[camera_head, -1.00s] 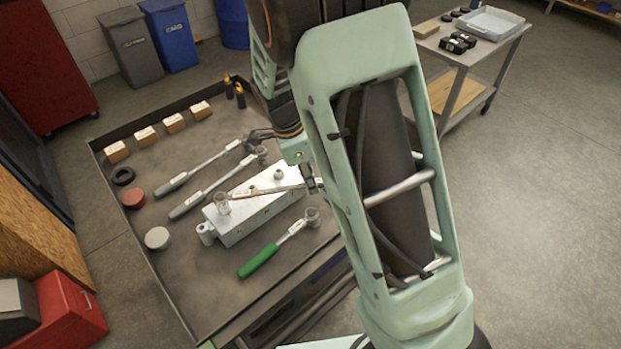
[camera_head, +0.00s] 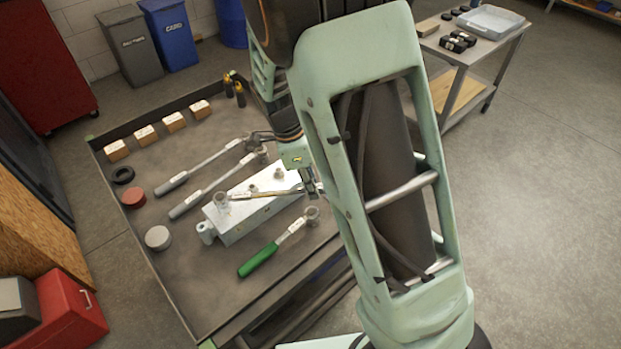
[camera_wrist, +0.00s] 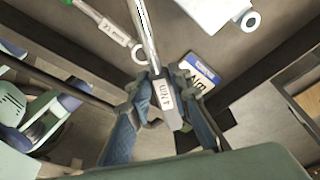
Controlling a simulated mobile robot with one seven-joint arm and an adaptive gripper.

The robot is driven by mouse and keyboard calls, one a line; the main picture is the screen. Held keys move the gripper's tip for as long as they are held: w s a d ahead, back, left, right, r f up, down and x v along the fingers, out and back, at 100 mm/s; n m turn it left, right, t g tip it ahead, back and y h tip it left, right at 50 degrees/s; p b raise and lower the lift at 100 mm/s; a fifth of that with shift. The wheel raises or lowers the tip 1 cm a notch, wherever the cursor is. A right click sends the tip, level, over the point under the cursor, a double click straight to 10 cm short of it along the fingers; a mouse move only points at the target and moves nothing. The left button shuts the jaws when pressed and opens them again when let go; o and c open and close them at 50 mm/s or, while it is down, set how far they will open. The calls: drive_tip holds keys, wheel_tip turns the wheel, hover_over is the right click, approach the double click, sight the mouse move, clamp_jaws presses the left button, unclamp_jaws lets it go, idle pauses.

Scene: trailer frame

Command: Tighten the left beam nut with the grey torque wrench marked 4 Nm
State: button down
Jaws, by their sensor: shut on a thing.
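The silver beam (camera_head: 252,218) lies on the tray bench in the head view. One nut (camera_head: 280,174) shows on its top at the right. At its left end stands a socket-like wrench head (camera_head: 221,201), which hides whatever is under it. The torque wrench (camera_head: 262,194) runs from there across the beam to my gripper (camera_head: 311,188). In the wrist view, my gripper (camera_wrist: 161,88) is shut on the wrench's grey handle, whose label (camera_wrist: 164,95) reads 4 Nm. The bright shaft (camera_wrist: 147,30) extends away from the fingers.
A green-handled wrench (camera_head: 260,260) lies in front of the beam. Two grey-handled wrenches (camera_head: 200,168) (camera_head: 200,196) lie behind it. Several small boxes (camera_head: 146,134), a red puck (camera_head: 133,197) and a grey puck (camera_head: 158,237) sit to the left. A blue-edged Nm card (camera_wrist: 201,77) shows near my fingers.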

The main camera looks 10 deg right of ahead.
drive_tip(key=shift+s+m, duration=0.4)
drive_tip(key=shift+s, duration=0.35)
drive_tip(key=shift+s+a+m+g+p, duration=0.2)
drive_tip(key=shift+s+m, duration=0.25)
drive_tip(key=shift+s, duration=0.4)
drive_tip(key=shift+s+a+m+g+p, duration=0.1)
drive_tip(key=shift+s+m+p, duration=0.3)
drive_tip(key=shift+s, duration=0.4)
drive_tip(key=shift+s+a+m+p, duration=0.3)
drive_tip(key=shift+s+m, duration=0.2)
drive_tip(key=shift+s, duration=0.3)
drive_tip(key=shift+s+a+m+p, duration=0.25)
drive_tip(key=shift+s+m, duration=0.2)
drive_tip(key=shift+s, duration=0.35)
